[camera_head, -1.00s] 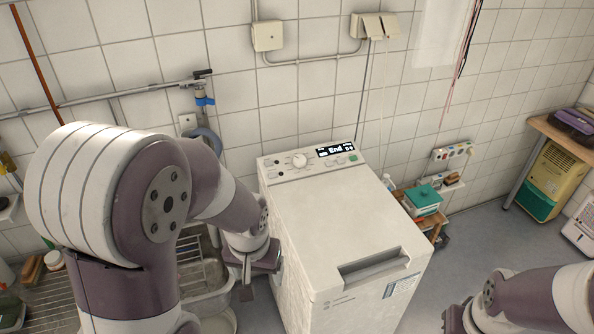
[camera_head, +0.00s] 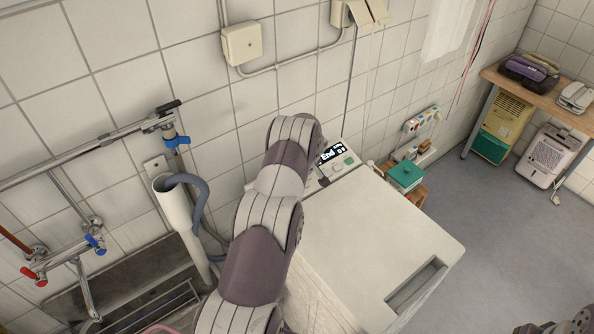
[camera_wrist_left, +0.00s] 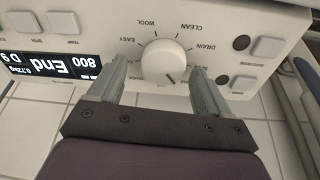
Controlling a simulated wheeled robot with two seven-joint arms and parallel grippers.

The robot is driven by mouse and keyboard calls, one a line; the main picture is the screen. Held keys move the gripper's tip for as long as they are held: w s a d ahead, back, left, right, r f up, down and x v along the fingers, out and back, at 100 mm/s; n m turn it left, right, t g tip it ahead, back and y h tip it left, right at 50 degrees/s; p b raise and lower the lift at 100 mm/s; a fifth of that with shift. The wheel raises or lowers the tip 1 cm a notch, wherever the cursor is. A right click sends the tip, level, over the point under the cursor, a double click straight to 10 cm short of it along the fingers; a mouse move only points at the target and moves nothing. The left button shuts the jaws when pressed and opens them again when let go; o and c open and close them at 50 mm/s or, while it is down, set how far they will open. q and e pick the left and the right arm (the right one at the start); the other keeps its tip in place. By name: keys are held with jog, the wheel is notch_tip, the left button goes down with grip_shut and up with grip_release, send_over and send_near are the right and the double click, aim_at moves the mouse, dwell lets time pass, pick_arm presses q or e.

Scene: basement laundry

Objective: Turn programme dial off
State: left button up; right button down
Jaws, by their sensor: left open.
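The white washing machine (camera_head: 375,240) stands against the tiled wall, and its display (camera_head: 330,155) reads "End". In the left wrist view the round white programme dial (camera_wrist_left: 165,60) sits on the panel, with words such as EASY, WOOL, CLEAN and DRAIN around it. Its dark mark points to the lower right in that picture. My left gripper (camera_wrist_left: 159,68) is open, one finger on each side of the dial; I cannot tell whether they touch it. In the head view my left arm hides the dial and the gripper. Only a bit of my right arm shows at the lower right edge.
Panel buttons (camera_wrist_left: 267,47) lie close beside the dial. A grey hose (camera_head: 197,195), pipes and a blue-handled tap (camera_head: 176,141) are left of the machine. A teal box (camera_head: 405,176) stands to its right. The floor at right is open.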

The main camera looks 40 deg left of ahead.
pick_arm(q)
jog(key=shift+s+d, duration=0.2)
jog(key=shift+s, duration=0.15)
jog(key=shift+w+a+f, duration=0.15)
jog(key=shift+f, duration=0.15)
jog(key=shift+w+a+f, duration=0.1)
jog(key=shift+a, duration=0.05)
jog(key=shift+c, duration=0.6)
jog(key=c, duration=0.9)
pick_arm(e)
jog(key=shift+s+d+r, duration=0.15)
jog(key=shift+s+d, duration=0.05)
jog(key=shift+d, duration=0.05)
